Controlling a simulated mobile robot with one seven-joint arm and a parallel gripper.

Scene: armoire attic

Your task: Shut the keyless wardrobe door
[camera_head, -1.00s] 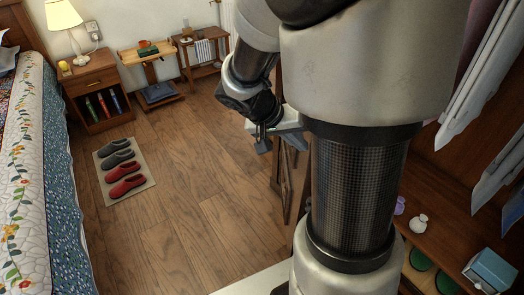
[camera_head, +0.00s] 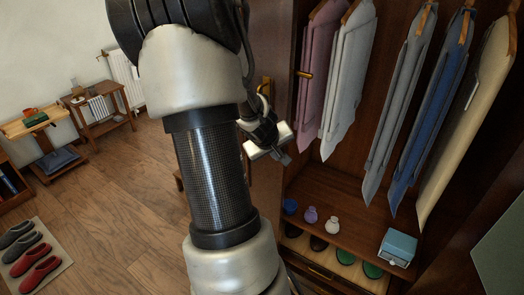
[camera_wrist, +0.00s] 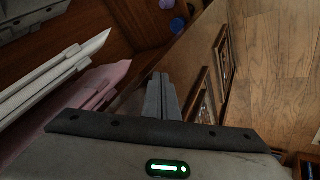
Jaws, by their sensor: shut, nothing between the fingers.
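The wardrobe (camera_head: 340,205) stands open at the right of the head view. A brown wooden door (camera_head: 282,50) stands out at its left side, partly behind my arm. In the wrist view the door (camera_wrist: 188,62) runs up the middle, with framed insets on its face. My gripper (camera_head: 284,157) is shut and empty, in front of the door's lower part. In the wrist view its fingers (camera_wrist: 162,95) lie close along the door; I cannot tell whether they touch it. Brass fittings show near the door; I cannot make out a key.
Several garments (camera_head: 345,80) hang inside the wardrobe. Small jars (camera_head: 311,214) and a blue box (camera_head: 397,247) stand on its shelf, with shoes below. A dark panel with a grey-green inset (camera_head: 500,245) is at far right.

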